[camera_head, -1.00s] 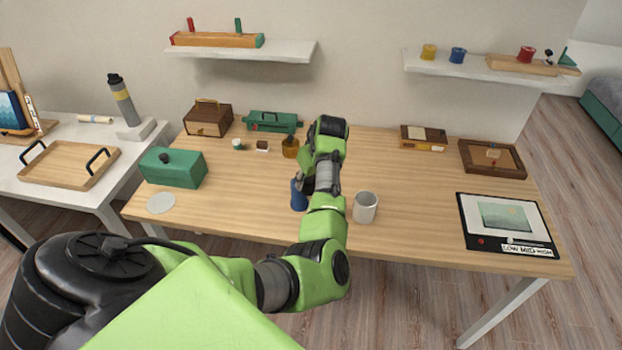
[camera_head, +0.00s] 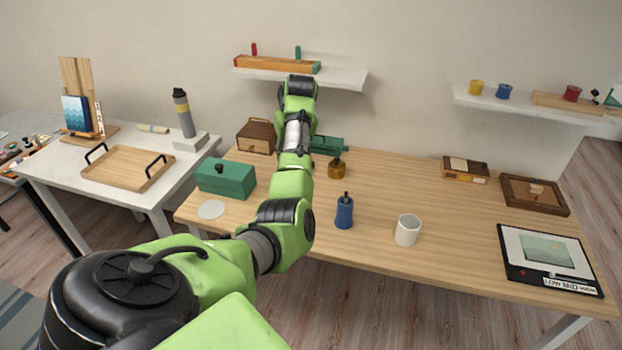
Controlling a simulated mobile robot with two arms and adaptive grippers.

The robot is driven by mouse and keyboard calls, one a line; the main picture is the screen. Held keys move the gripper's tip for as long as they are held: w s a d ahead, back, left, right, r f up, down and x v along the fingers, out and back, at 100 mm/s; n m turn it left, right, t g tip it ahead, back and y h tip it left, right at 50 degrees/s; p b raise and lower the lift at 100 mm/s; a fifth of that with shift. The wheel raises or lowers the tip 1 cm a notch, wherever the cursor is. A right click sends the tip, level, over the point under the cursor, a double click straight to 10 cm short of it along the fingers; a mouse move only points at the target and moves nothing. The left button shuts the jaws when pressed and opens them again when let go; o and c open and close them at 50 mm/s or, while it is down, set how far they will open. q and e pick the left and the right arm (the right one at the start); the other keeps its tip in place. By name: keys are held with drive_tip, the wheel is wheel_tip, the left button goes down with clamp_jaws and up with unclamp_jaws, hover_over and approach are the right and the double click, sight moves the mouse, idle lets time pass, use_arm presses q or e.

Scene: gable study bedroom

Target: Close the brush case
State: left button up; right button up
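A long green case (camera_head: 329,145) lies at the back of the wooden desk, partly hidden behind my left arm. It looks like the brush case, but no label shows, and I cannot tell how its lid stands. A green box (camera_head: 226,180) with a black knob on top stands at the desk's left end. My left arm reaches up across the desk in front of the long case. Its gripper is hidden behind the arm links, so its fingers do not show. My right gripper is out of view.
On the desk (camera_head: 400,180) are a brown handled box (camera_head: 257,137), an amber jar (camera_head: 337,169), a blue bottle (camera_head: 344,212), a white mug (camera_head: 407,231) and a framed tablet-like panel (camera_head: 548,258). A shelf (camera_head: 345,79) hangs above my arm.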

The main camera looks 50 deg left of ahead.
use_arm(q)
drive_tip(key=s+a+r+m, duration=0.1)
drive_tip(key=s+a+r, duration=0.2)
drive_tip(key=a+r, duration=0.7)
drive_tip(key=d+f, duration=1)
drive_tip(key=f, duration=0.3)
drive_tip(key=s+d+f, duration=0.2)
drive_tip(key=d+f, duration=0.3)
drive_tip(key=d, duration=0.7)
drive_tip(key=s+d+r+m+t+h, duration=0.15)
drive_tip(key=d+r+m, duration=0.25)
drive_tip(key=d, duration=0.6)
drive_tip(key=s+d+r+m+h, duration=0.1)
drive_tip(key=s+d+r+m, duration=0.3)
drive_tip(key=d, duration=0.6)
drive_tip(key=w+d+r+m+t+h, duration=0.1)
drive_tip(key=d+r+m, duration=0.3)
drive_tip(key=d, duration=0.5)
wheel_tip(320, 180, down, 12)
drive_tip(key=s+d+b, duration=0.2)
drive_tip(key=b, duration=1.2)
drive_tip(key=shift+d+h, duration=0.2)
drive_tip(key=shift+h, duration=0.15)
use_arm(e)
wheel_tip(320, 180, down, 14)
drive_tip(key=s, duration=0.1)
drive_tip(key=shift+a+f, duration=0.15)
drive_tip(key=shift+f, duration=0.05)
